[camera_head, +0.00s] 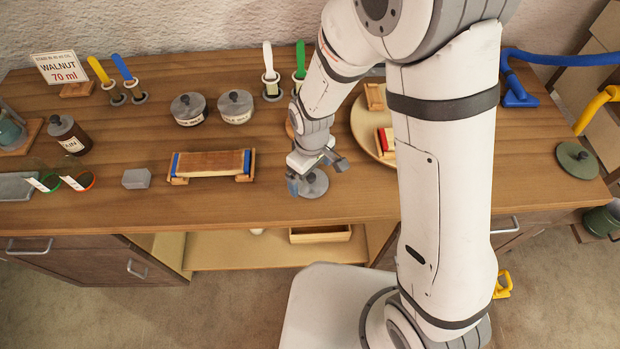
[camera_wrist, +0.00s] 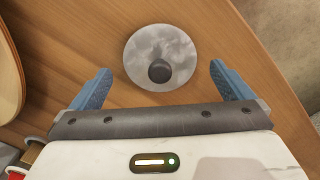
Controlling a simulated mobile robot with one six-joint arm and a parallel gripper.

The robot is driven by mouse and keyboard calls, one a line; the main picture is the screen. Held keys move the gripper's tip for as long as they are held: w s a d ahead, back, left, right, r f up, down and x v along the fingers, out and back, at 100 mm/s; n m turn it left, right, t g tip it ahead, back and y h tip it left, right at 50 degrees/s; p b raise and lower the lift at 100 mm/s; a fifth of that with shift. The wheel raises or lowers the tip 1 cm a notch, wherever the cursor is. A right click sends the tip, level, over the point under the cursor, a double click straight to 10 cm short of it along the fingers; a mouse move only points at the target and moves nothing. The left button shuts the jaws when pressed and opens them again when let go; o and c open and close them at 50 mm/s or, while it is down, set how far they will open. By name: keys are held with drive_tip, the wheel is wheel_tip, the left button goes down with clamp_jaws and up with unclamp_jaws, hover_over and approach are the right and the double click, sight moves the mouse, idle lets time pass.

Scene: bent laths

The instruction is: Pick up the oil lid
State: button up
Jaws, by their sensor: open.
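A round grey lid with a dark knob (camera_head: 314,187) lies flat on the workbench near its front edge, below my gripper (camera_head: 318,172). The fingers are apart, with one on each side of the lid, and hold nothing. I see no writing on this lid. A dark green lid with a knob (camera_head: 577,160) lies at the right end of the bench.
Two lidded grey tins (camera_head: 188,110) stand farther back on the workbench (camera_head: 240,205). A wooden clamp form (camera_head: 211,165) lies to the left. A round wooden board (camera_head: 364,128) lies behind my arm, partly hidden.

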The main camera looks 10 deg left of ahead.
drive_tip(key=shift+f, duration=1.05)
drive_tip(key=shift+c, duration=0.4)
drive_tip(key=c, duration=0.8)
drive_tip(key=shift+c, duration=0.2)
